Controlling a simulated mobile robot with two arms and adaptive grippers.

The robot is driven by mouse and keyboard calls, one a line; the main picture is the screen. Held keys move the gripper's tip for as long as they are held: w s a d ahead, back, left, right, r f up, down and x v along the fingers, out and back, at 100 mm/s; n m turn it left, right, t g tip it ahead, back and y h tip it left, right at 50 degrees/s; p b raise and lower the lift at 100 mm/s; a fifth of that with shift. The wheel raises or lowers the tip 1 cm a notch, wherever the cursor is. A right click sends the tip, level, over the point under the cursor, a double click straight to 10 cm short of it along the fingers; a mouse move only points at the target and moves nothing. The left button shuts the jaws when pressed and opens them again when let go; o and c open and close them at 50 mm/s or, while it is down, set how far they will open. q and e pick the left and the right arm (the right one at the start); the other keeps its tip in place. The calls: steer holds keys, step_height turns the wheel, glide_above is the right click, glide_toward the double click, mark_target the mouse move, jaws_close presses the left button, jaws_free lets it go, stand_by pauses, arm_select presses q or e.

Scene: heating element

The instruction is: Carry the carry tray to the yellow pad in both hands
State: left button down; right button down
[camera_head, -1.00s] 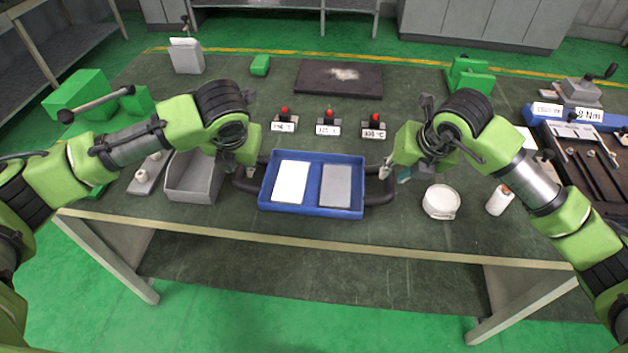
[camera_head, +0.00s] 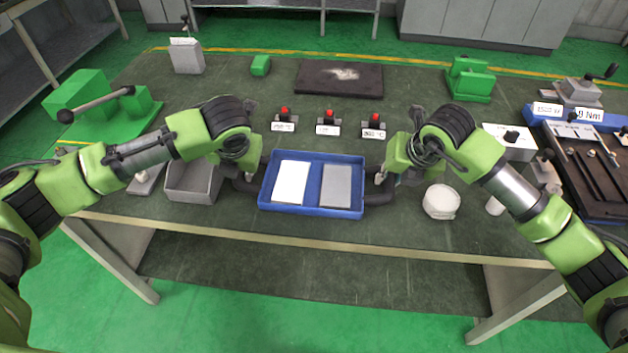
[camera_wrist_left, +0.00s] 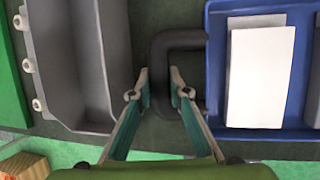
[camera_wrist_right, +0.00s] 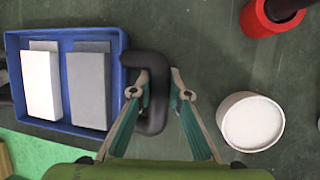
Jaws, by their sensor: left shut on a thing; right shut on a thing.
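The blue carry tray (camera_head: 312,211) is at the front middle of the table, holding a white block (camera_head: 291,183) and a grey block (camera_head: 336,186) side by side. It looks level; I cannot tell any gap below it. My left gripper (camera_wrist_left: 160,88) is shut on the tray's dark left handle (camera_wrist_left: 178,40). My right gripper (camera_wrist_right: 158,92) is shut on the dark right handle (camera_wrist_right: 156,65). In the head view, the grippers partly hide both handles. I cannot make out a yellow pad.
A grey bin (camera_head: 192,185) stands close left of the tray. A white round container (camera_head: 440,201) stands to the right. Three red-topped switches (camera_head: 328,118) with labels and a dark plate (camera_head: 339,78) lie behind. The table's front edge is close.

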arm_select(q)
steer(key=shift+w+r, duration=0.1)
arm_select(e)
steer(key=shift+w+r, duration=0.1)
steer(key=shift+r, duration=0.05)
